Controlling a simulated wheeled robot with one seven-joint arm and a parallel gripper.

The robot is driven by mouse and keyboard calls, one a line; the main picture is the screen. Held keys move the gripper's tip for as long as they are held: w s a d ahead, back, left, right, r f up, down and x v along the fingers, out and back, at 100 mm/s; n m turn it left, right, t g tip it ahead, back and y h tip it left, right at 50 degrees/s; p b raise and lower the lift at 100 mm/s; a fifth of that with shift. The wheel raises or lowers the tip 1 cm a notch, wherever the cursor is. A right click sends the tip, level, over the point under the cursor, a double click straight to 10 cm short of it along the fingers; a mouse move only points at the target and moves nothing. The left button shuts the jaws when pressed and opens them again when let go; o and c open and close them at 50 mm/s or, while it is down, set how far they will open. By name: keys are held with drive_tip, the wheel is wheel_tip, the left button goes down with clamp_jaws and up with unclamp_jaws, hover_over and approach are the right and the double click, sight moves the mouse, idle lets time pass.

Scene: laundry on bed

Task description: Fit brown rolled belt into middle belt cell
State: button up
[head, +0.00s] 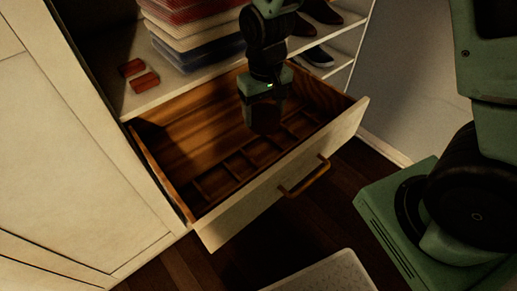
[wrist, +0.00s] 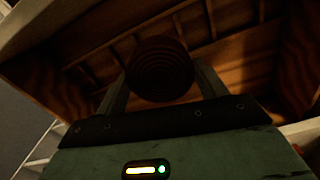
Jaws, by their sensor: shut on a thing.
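My gripper (wrist: 160,80) is shut on the brown rolled belt (wrist: 159,68), whose coiled round end shows between the two fingers in the wrist view. In the head view my gripper (head: 264,112) hangs over the open drawer (head: 190,150), with the belt dark and hard to make out beneath it. The drawer has a row of small belt cells (head: 240,165) along its front side. The belt appears above the cells; the gripper hides part of the row. Which cell lies beneath the belt I cannot tell.
Two reddish-brown rolls (head: 145,82) lie on the shelf above the drawer. Folded clothes (head: 195,30) are stacked behind them, and shoes (head: 317,57) stand on shelves at right. The drawer front (head: 285,185) has a handle (head: 305,178). A pale speckled object (head: 325,275) is on the floor.

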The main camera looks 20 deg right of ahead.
drive_tip(key=f, duration=0.1)
drive_tip(key=f+b, duration=0.1)
drive_tip(key=shift+w+f, duration=0.3)
drive_tip(key=shift+f, duration=0.05)
wheel_tip(320, 180, down, 10)
drive_tip(key=shift+r+b, duration=0.1)
drive_tip(key=shift+b, duration=0.9)
